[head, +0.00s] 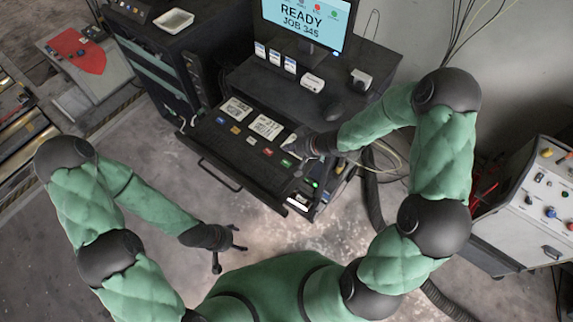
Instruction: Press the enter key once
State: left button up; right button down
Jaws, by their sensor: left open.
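A dark console drawer (212,143) is pulled out below the monitor. My left gripper (228,250) is open and empty, over the floor in front of the drawer.
The monitor (303,22) reads "READY JOB 345". A control cabinet (532,205) stands at the right, with hoses (374,195) beside the console. The floor at front left is clear.

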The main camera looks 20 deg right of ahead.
aim_at(288, 163)
notch_tip(288, 163, down, 6)
jog(key=b, duration=0.5)
jog(key=shift+a+b, duration=0.1)
jog(key=shift+b, duration=0.25)
jog(key=shift+w+f, duration=0.1)
jog(key=shift+f, duration=0.4)
jog(key=shift+f, duration=0.15)
dwell(0.5)
jog(key=shift+f+b, duration=0.3)
jog(key=shift+f, duration=0.3)
dwell(0.7)
dwell(0.3)
jog(key=shift+r+p, duration=0.8)
jog(key=shift+p, duration=0.1)
